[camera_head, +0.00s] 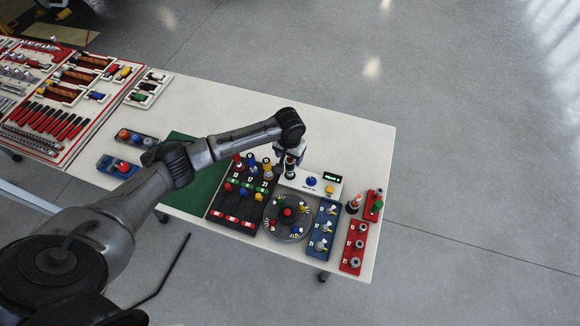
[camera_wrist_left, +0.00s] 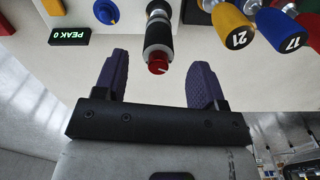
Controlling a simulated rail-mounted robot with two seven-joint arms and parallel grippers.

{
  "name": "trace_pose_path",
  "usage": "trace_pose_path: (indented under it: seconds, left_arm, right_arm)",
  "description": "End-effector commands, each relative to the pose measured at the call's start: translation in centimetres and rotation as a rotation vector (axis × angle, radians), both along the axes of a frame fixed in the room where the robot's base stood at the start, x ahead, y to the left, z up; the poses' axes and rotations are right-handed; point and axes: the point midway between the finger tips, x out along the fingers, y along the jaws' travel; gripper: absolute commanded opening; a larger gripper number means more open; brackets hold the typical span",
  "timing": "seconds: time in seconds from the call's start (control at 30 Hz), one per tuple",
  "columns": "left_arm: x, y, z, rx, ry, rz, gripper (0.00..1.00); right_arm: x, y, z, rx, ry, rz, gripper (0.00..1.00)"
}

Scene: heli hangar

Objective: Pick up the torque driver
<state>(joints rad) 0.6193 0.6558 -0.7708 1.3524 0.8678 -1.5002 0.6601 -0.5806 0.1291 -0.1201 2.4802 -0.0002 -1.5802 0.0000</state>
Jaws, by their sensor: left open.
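My left gripper (camera_head: 291,160) is above the back of the table, beside the white tester box, with its fingers pointing down. In the left wrist view the gripper (camera_wrist_left: 158,76) is open, with purple fingers apart and nothing held. An upright black tool with a red end (camera_wrist_left: 158,36) is just beyond the fingertips, roughly centred across the gap. It looks like a torque driver, but I see no label. In the head view the arm partly hides it. Drivers with yellow (camera_wrist_left: 233,27) and blue (camera_wrist_left: 277,29) handles, marked 21 and 17, stand beside it. My right gripper is not in view.
The white tester box (camera_head: 323,180) has a lit display and blue and yellow knobs. The black rack (camera_head: 236,211), a round tray (camera_head: 287,217), blue block (camera_head: 324,227) and red block (camera_head: 353,248) crowd the front. The table's back right corner is clear.

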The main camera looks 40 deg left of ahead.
Motion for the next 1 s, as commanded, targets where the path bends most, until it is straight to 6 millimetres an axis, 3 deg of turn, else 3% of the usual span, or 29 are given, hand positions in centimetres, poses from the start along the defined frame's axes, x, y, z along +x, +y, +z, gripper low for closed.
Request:
trace_pose_path:
  seconds: [0.43,0.77,1.0]
  left_arm:
    - [0.1,-0.2,-4.7,0.001,0.000,0.000,0.64]
    - [0.1,-0.2,-5.2,0.000,-0.001,-0.001,0.64]
    - [0.1,-0.2,-5.2,0.001,-0.001,0.000,0.44]
  right_arm:
    - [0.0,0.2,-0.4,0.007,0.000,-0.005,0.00]
    - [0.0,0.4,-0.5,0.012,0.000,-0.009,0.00]
    - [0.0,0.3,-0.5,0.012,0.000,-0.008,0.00]
